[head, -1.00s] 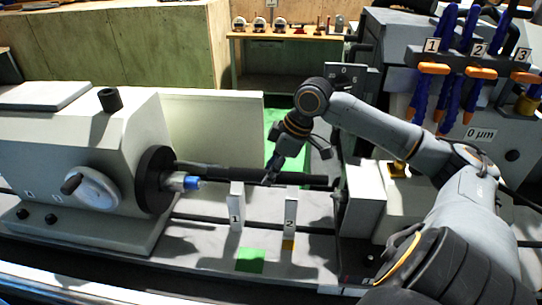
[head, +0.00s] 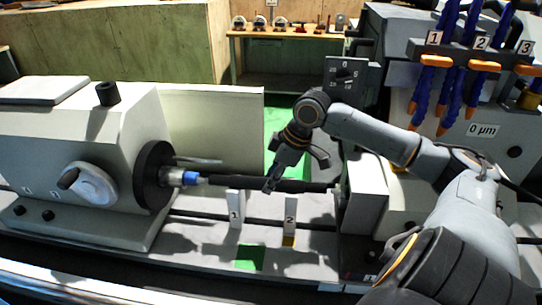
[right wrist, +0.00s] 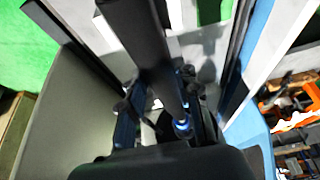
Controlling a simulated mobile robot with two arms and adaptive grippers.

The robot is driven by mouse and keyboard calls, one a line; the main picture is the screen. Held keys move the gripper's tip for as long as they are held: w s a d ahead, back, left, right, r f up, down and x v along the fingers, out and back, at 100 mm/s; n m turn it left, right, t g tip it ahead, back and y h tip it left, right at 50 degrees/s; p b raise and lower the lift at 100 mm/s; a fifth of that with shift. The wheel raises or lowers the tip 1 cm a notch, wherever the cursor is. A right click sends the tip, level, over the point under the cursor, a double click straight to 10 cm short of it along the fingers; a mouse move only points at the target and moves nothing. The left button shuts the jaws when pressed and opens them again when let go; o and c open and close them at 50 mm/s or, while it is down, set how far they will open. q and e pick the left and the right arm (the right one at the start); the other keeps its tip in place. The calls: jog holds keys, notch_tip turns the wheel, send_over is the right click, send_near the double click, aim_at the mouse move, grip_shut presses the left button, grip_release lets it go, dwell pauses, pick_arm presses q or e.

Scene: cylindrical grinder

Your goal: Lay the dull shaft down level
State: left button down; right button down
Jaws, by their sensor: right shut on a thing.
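The dull shaft (head: 231,181) is long and dark and lies nearly level in the head view, its left end beside the blue-ringed tip (head: 191,178) at the headstock. It passes over the white rests marked 1 (head: 235,212) and 2 (head: 290,218); I cannot tell whether it touches them. My right gripper (head: 271,185) is shut on the shaft between the two rests. My left gripper is not in view.
The headstock (head: 75,140) with its black round plate (head: 152,177) stands at the left. A grey machine block (head: 368,195) stands just past the shaft's right end. Blue hoses with orange tips (head: 447,90) hang at the upper right. A green patch (head: 250,258) marks the clear bed in front.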

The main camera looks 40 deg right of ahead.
jog(key=shift+w+r, duration=0.1)
jog(key=shift+r, duration=0.15)
jog(key=c, duration=0.9)
grip_release()
jog(key=shift+o, duration=0.2)
jog(key=shift+s+a+f, duration=0.1)
jog(key=shift+s+f, duration=0.2)
jog(key=shift+f, duration=0.1)
jog(key=shift+d+r, duration=0.25)
jog(key=shift+r, duration=0.3)
jog(key=v, duration=1.1)
jog(key=shift+a+r, duration=0.15)
jog(key=shift+r, duration=0.15)
jog(key=shift+f, duration=0.1)
